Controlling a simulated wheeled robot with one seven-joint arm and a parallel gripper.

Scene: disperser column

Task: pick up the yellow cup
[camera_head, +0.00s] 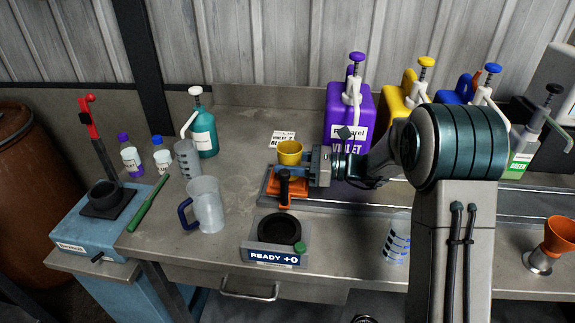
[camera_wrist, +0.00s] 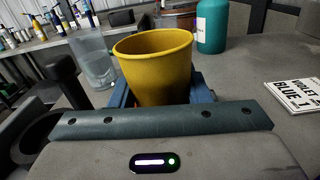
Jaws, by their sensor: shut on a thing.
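The yellow cup (camera_head: 290,151) is upright above the orange stand at the middle of the bench in the head view. It also fills the middle of the wrist view (camera_wrist: 154,70), with its open rim facing up. My gripper (camera_head: 306,160) reaches it from the right, with blue fingers (camera_wrist: 160,90) on either side of the cup's lower part. It is shut on the cup. The cup's base is hidden behind my gripper's front edge, so I cannot tell whether it touches anything below.
An orange stand (camera_head: 288,191) with a black knob is just below the cup. A scale (camera_head: 273,255) reading READY +0 is in front. A clear pitcher (camera_head: 208,205), a beaker (camera_head: 187,158) and a teal bottle (camera_head: 204,133) stand left. Pump containers, including violet (camera_head: 340,106), line the back right.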

